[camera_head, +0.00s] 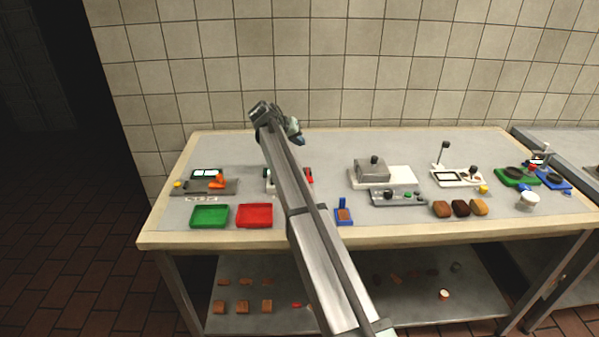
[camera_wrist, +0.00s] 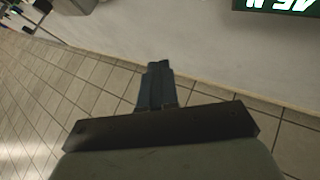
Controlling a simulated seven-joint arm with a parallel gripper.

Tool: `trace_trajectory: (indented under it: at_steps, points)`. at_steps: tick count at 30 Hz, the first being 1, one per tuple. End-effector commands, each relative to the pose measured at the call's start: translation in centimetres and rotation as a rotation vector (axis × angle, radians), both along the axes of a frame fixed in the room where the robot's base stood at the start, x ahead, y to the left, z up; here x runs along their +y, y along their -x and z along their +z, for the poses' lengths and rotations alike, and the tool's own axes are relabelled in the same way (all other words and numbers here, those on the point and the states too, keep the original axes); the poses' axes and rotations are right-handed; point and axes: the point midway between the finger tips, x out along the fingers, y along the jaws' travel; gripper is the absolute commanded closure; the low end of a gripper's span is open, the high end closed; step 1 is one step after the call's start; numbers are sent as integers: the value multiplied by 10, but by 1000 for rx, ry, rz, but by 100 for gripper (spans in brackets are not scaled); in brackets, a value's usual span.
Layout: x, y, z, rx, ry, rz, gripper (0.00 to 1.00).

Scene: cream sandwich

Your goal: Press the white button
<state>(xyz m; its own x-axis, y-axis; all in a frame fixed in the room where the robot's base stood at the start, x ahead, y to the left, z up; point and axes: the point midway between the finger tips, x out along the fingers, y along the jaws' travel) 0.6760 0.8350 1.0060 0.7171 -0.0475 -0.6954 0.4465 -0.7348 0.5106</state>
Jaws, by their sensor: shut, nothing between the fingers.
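My gripper (camera_head: 297,137) is held up over the back middle of the table, in front of the tiled wall. In the wrist view its two dark fingers (camera_wrist: 158,68) are together with nothing between them. I cannot make out a white button for certain in either view. A small strip of pale pieces (camera_head: 201,199) lies at the left front of the table, too small to read. A red-and-white device (camera_head: 307,175) behind my arm is partly hidden by it. The gripper touches nothing that I can see.
A dark display (camera_wrist: 277,5) with pale green digits shows at the wrist view's top right.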

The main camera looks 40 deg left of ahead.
Motion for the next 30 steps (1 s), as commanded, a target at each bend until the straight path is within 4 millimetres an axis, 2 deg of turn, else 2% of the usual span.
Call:
trace_trajectory:
  at_steps: [17, 23, 30]
  points:
    - [4, 3, -2, 2, -4, 4, 100]
    - [3, 3, -13, 2, -2, 3, 100]
    - [3, 3, -37, 2, -3, 3, 100]
